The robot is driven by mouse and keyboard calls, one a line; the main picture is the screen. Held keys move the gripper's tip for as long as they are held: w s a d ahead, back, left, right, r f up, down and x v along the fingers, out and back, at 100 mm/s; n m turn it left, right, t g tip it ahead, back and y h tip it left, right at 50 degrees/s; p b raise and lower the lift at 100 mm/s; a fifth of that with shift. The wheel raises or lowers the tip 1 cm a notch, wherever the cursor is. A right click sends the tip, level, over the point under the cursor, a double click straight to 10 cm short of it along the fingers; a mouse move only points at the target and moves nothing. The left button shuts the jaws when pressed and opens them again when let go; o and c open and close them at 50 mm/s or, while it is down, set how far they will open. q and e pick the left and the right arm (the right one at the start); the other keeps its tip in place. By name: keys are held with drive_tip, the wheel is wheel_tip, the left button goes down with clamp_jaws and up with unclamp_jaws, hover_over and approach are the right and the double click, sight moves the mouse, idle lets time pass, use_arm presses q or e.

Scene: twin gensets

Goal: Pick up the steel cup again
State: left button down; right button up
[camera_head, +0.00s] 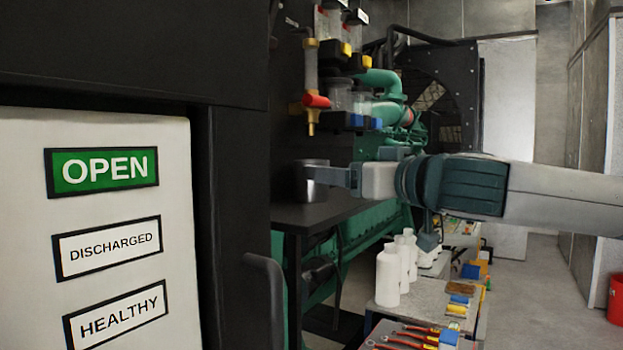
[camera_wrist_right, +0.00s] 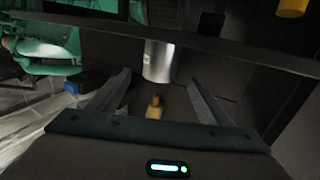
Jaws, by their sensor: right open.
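The steel cup (camera_head: 313,180) stands on a dark shelf (camera_head: 310,214) below a brass and red tap in the head view. It also shows in the right wrist view (camera_wrist_right: 158,60), beyond and between the two fingers. My right gripper (camera_head: 337,177) reaches in from the right at about the cup's height, with its fingertips at the cup's right side. In the right wrist view the fingers of the gripper (camera_wrist_right: 160,78) are spread apart. I cannot tell whether they touch the cup. My left gripper is not in view.
The tap (camera_head: 314,102) hangs just above the cup. A dark cabinet with a white status panel (camera_head: 120,230) fills the left. A small brass-coloured piece (camera_wrist_right: 155,102) shows between the fingers.

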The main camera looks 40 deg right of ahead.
drive_tip(key=shift+w, duration=0.75)
drive_tip(key=shift+w+d+f+p, duration=0.1)
drive_tip(key=shift+w+d+p, duration=0.1)
drive_tip(key=shift+w+p, duration=1.25)
drive_tip(key=shift+w+d+f+p, duration=0.1)
drive_tip(key=shift+w+p, duration=0.3)
drive_tip(key=shift+w, duration=0.7)
drive_tip(key=shift+c, duration=0.2)
drive_tip(key=c, duration=1.2)
drive_tip(key=shift+o, duration=0.2)
